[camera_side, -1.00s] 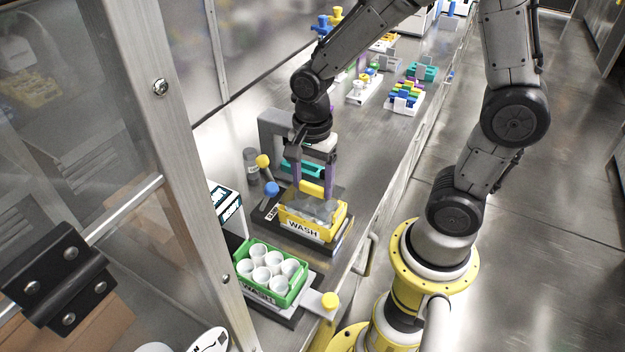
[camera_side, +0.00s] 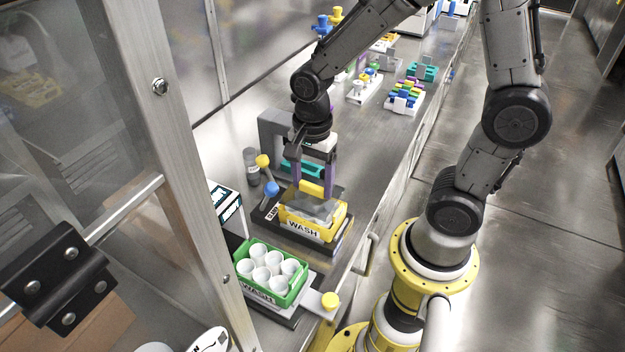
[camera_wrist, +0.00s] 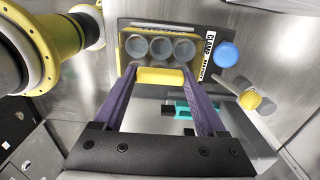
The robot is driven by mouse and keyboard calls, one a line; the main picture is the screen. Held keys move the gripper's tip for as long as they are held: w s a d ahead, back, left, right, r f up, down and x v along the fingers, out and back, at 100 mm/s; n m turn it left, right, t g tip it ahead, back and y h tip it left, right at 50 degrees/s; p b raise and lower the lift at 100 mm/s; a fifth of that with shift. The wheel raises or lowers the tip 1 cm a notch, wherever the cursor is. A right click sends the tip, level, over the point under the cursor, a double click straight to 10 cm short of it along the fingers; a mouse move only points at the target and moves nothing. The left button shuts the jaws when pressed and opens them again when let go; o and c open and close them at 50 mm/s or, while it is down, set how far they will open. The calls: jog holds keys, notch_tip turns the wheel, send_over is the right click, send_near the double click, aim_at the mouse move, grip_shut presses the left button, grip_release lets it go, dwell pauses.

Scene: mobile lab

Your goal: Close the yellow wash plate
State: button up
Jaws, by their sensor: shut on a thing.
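The yellow wash plate (camera_side: 322,229), a yellow box marked WASH, sits on a dark base on the bench. Grey round cups show in it in the wrist view (camera_wrist: 160,48). My gripper (camera_side: 312,189), with purple fingers, is above the box and shut on a yellow bar handle (camera_wrist: 160,77). In the side view a grey, sheet-like cover (camera_side: 312,208) shows below the handle, over the box. I cannot tell whether the cover is fully seated. My fingers hide part of the box's far side.
A blue-knobbed lever (camera_side: 271,189) and a yellow-knobbed lever (camera_side: 262,161) stand left of the box. A green wash box (camera_side: 270,272) with several white cups sits in front. Racks with coloured parts (camera_side: 405,97) stand farther back. The bench between is clear.

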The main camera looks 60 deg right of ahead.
aim_at(313, 185)
jog(key=shift+f, duration=1.7)
jog(key=o, duration=1.3)
jog(key=shift+c, duration=0.2)
jog(key=shift+r, duration=0.1)
notch_tip(313, 185, up, 14)
